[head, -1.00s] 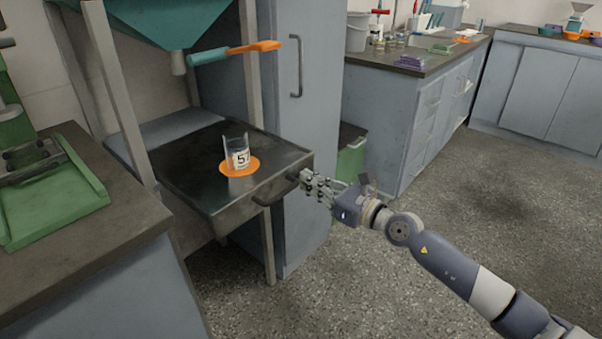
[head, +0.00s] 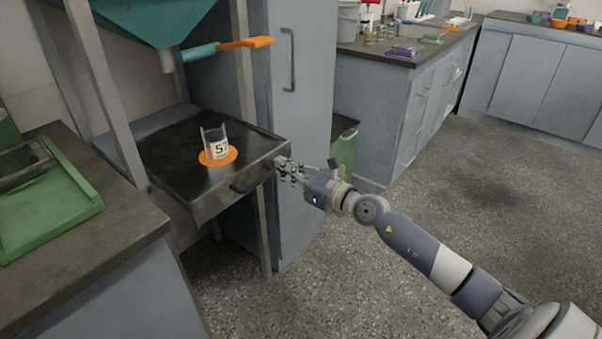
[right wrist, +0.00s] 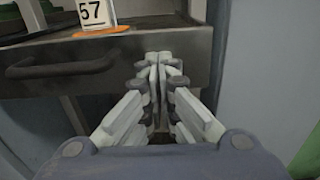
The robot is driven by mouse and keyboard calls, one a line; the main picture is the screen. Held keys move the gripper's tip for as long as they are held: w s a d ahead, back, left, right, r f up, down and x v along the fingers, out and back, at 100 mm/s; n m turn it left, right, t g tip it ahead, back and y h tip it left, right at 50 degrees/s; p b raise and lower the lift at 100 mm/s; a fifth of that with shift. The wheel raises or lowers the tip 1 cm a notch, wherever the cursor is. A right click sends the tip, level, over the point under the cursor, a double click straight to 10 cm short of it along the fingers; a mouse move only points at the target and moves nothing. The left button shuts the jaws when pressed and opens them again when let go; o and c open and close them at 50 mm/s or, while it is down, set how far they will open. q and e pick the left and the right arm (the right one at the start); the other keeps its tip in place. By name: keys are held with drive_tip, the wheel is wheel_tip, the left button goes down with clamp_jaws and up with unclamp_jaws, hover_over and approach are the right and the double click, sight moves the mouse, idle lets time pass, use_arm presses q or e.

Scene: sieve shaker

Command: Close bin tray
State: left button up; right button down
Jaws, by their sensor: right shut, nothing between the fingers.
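The bin tray (head: 184,188) is a dark metal drawer under the teal hopper, and it stands partly out of its frame. Its bar handle (head: 252,181) is on the front face, and it also shows in the right wrist view (right wrist: 58,66). My left gripper is not in view.
The teal hopper (head: 130,20) with an orange-handled lever (head: 245,44) is above the tray. A tall grey-blue cabinet (head: 305,120) stands right of it, with a green bin (head: 343,150) beyond. A counter with a green tray (head: 50,215) is at left. The floor at right is open.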

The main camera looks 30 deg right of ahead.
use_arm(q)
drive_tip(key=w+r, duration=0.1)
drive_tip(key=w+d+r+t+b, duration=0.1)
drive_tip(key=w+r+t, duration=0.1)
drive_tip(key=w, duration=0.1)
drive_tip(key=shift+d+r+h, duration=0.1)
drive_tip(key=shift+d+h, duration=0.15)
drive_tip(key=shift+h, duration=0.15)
use_arm(e)
drive_tip(key=x, duration=1.4)
drive_tip(key=shift+w+r, duration=0.1)
drive_tip(key=shift+r, duration=0.1)
drive_tip(key=shift+r, duration=0.1)
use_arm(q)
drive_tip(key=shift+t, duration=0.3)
use_arm(e)
drive_tip(key=shift+d, duration=0.1)
